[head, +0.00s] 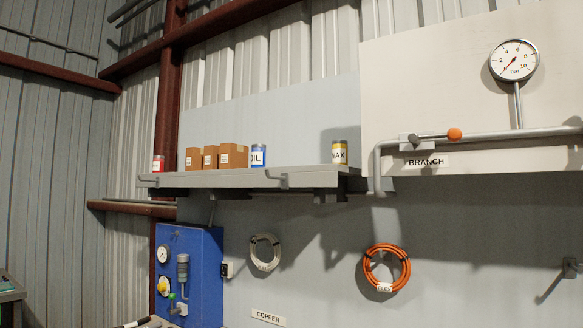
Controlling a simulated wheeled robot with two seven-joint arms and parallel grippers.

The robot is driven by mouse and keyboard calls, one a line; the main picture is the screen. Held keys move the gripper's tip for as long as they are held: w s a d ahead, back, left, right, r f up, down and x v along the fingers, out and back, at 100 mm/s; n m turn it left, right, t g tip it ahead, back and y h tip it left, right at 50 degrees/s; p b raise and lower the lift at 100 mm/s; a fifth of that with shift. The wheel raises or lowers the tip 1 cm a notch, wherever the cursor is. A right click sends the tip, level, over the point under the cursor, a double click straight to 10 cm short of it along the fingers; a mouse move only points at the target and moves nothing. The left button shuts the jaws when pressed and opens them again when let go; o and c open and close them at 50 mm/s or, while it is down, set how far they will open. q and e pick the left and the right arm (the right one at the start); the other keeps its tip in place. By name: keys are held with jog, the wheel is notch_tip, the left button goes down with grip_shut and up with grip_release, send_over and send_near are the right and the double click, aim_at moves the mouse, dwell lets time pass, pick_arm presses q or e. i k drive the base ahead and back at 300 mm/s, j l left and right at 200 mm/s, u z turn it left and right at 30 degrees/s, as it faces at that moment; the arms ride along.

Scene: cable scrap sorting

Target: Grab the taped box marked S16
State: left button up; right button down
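Several small brown cardboard boxes stand in a row on a grey wall shelf (235,179), among them a left box (194,158), a middle box (211,157) and a right box (233,157). Each has a small white label, but the print is too small to read, so I cannot tell which is S16. Tape on them cannot be made out clearly. Neither of my grippers shows in the head view.
A red can (158,164), a blue OIL can (259,156) and a yellow WAX can (339,153) share the shelf. Below hang a white coil (265,252) and an orange coil (387,268). A blue cabinet (203,270) stands lower left. A pipe (480,136) with a gauge (514,61) runs right.

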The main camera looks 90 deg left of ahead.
aim_at(194, 155)
jog(key=k+j+u, duration=0.1)
jog(key=u, duration=3.15)
